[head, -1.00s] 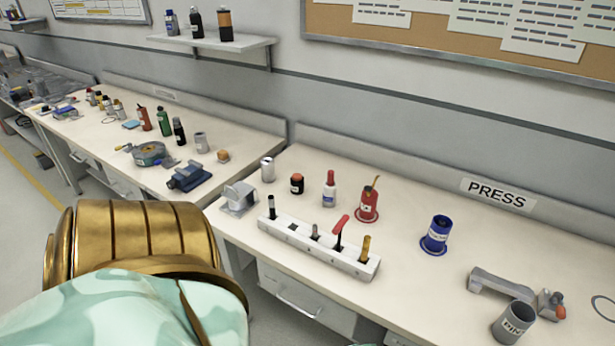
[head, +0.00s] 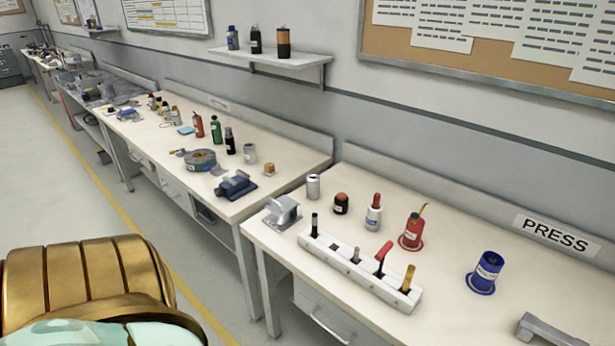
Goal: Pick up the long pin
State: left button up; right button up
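A white rack (head: 340,267) stands near the front edge of the PRESS table and holds several upright pieces. From left to right they are a slim black pin (head: 314,223), a short grey pin (head: 356,256), a red-handled piece with a dark shaft (head: 383,257) and a yellow-brown pin (head: 407,278). How far each reaches down into the rack is hidden, so I cannot tell which is the long pin. Neither of my grippers is in view; only gold and pale green parts of my own body show at the lower left.
Behind the rack stand a grey can (head: 313,187), a dark jar (head: 341,204), a red-capped bottle (head: 374,213), a red can (head: 412,233) and a blue can (head: 486,272). A grey holder (head: 283,212) sits left of the rack. Open floor (head: 90,200) lies left.

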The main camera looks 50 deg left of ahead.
aim_at(356, 249)
jog(key=i+j+u, duration=0.2)
jog(key=u, duration=0.25)
jog(key=i+j+u, duration=0.15)
jog(key=i+u, duration=0.45)
jog(key=u, duration=0.25)
jog(key=i, duration=0.2)
jog(key=j+z, duration=0.15)
jog(key=z, duration=0.35)
jog(key=k+j+z, duration=0.1)
jog(key=z, duration=0.4)
jog(key=j+z, duration=0.1)
jog(key=z, duration=0.35)
jog(key=k, duration=0.05)
